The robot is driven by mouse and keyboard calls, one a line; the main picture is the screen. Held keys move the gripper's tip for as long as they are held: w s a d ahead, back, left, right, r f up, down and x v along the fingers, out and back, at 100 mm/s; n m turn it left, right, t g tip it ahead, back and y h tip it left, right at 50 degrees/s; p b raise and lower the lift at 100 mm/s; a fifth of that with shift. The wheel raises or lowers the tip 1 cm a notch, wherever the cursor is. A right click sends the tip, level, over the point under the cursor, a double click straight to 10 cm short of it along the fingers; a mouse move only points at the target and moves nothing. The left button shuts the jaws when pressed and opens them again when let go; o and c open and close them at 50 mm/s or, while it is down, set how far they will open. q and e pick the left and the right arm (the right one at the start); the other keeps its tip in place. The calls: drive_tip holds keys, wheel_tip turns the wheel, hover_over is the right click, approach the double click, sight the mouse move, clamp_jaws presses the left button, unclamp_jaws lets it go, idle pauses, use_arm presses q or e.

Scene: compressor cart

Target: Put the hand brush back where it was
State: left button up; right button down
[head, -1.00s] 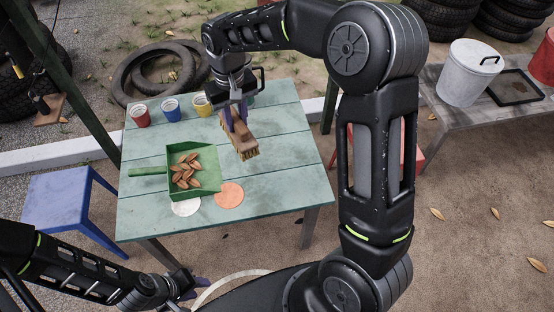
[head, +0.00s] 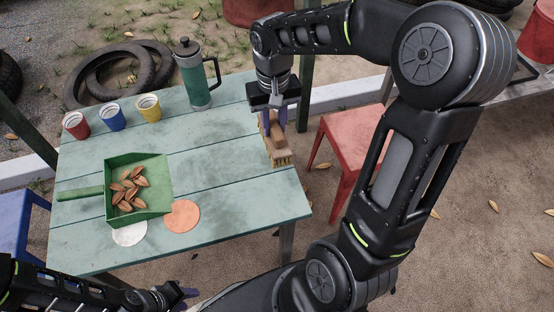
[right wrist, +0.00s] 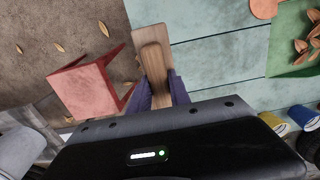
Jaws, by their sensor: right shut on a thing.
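The hand brush (head: 279,154) has a wooden back and handle and tan bristles that point down. My right gripper (head: 274,122) is shut on its handle, over the right edge of the green table (head: 220,185). In the right wrist view the brush (right wrist: 153,60) lies between the purple fingers (right wrist: 161,92), its head pointing away. I cannot tell whether the bristles touch the tabletop. My left gripper (head: 182,294) is low at the front, below the table's front edge; its fingers are too small to read.
A green dustpan (head: 153,172) holding several brown leaves sits left of the brush, near an orange disc (head: 182,214) and a white disc (head: 129,234). Red (head: 76,125), blue (head: 111,116) and yellow (head: 148,107) cups and a green press pot (head: 193,75) stand behind. A red stool (head: 350,140) is at right.

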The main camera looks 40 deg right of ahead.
drive_tip(key=shift+s+a+r, duration=0.1)
drive_tip(key=shift+a+r, duration=0.1)
drive_tip(key=shift+d+f, duration=0.1)
drive_tip(key=shift+f, duration=0.25)
wheel_tip(320, 180, down, 6)
drive_tip(key=shift+r+b, duration=0.1)
drive_tip(key=shift+b, duration=0.55)
drive_tip(key=shift+f+b, duration=0.4)
drive_tip(key=shift+f, duration=1.45)
drive_tip(key=shift+f, duration=0.2)
drive_tip(key=c, duration=1.2)
unclamp_jaws()
